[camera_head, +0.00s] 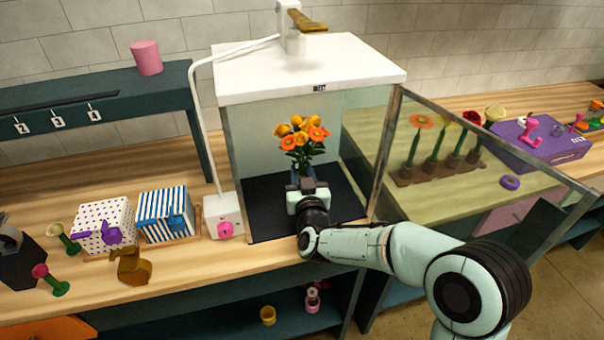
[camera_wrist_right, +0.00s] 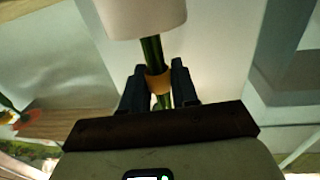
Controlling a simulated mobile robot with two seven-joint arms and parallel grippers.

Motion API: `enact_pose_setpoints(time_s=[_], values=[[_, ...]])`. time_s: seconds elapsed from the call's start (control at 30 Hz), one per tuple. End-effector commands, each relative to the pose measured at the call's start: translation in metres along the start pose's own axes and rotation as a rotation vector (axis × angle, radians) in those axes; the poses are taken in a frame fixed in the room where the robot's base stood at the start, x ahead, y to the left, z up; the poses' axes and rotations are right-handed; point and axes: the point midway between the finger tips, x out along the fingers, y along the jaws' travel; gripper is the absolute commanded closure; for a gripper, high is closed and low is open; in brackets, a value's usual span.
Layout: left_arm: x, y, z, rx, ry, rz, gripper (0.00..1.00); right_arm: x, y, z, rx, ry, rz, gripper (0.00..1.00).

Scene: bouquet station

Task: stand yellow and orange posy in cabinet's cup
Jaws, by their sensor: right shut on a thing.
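The yellow and orange posy (camera_head: 302,137) is upright inside the glass-sided cabinet (camera_head: 310,72), blossoms up. My right gripper (camera_head: 307,181) reaches in through the open front and is shut on its stem below the blossoms. In the right wrist view, the fingers of my right gripper (camera_wrist_right: 159,82) close around the green stem (camera_wrist_right: 152,50) at a yellow-orange band (camera_wrist_right: 158,82). A pale rounded thing (camera_wrist_right: 143,15), perhaps the cup, meets the stem at the top of that view. I cannot tell whether the stem is inside it. The cup is hidden in the head view. My left gripper is out of view.
The cabinet's glass door (camera_head: 470,190) stands swung open to the right of my arm. A pink-knobbed white box (camera_head: 222,216) stands at the cabinet's left. Patterned boxes (camera_head: 104,222) and a brown figure (camera_head: 133,266) are further left.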

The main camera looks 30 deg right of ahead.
Motion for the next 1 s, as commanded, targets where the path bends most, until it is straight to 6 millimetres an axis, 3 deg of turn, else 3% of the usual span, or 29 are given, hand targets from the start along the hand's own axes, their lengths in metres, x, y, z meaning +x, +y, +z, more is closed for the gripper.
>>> enact_pose_setpoints(time_s=[0.37, 0.4, 0.47, 0.7, 0.8, 1.0], values=[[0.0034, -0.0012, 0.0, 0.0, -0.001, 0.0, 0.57, 0.0002, 0.0, 0.0019, 0.0, 0.003, 0.0, 1.0], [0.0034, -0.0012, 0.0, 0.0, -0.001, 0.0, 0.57, 0.0002, 0.0001, 0.0019, 0.0, 0.003, 0.0, 0.65], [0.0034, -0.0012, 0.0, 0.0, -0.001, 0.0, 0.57, 0.0001, 0.0, 0.0019, 0.0, 0.003, 0.0, 0.45], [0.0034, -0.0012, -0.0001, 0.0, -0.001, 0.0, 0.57, 0.0, 0.0, 0.0036, 0.0, -0.001, 0.0, 0.38], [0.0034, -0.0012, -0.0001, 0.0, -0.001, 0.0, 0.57, 0.0, 0.0, 0.0036, 0.0, -0.001, 0.0, 0.12], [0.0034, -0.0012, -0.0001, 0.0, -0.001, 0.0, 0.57, 0.0001, 0.0, 0.0033, 0.0, 0.0, 0.0, 0.12]])
